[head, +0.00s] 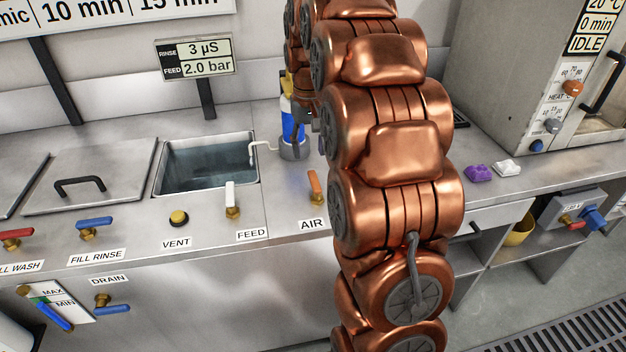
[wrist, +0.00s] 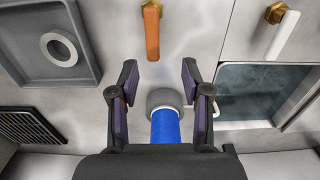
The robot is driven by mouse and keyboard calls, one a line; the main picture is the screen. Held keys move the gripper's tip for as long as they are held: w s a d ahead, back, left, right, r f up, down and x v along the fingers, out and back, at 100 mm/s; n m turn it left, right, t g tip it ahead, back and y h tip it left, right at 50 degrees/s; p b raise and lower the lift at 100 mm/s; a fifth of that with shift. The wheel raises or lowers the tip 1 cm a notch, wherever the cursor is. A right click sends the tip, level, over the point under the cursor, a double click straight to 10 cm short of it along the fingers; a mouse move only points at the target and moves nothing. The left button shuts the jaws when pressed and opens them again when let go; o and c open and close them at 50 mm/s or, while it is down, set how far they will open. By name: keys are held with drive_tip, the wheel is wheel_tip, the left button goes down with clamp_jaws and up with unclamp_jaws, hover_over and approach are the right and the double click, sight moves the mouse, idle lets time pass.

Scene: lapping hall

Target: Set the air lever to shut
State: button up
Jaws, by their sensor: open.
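The air lever (head: 314,185) has an orange handle on a brass valve, set in the steel counter above the AIR label (head: 312,224). Its handle points away from the counter's front edge, toward the back wall. In the wrist view the air lever (wrist: 152,32) is at the top, ahead of the fingertips and apart from them. My gripper (wrist: 159,76) is open, its two dark fingers spread above the counter with nothing between the tips. In the head view my arm hides most of the gripper.
The white feed lever (head: 231,197) stands left of the air lever, beside the sink (head: 208,163). A blue cylinder in a grey collar (head: 294,150) stands behind the air lever; it also shows below the fingers (wrist: 165,127). A grey tray (wrist: 45,45) lies on the counter.

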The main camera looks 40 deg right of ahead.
sight(313, 175)
drive_tip(key=shift+w+d+f, duration=0.55)
drive_tip(key=shift+d+f, duration=0.05)
drive_tip(key=shift+d, duration=0.25)
drive_tip(key=shift+f, duration=3.8)
clamp_jaws()
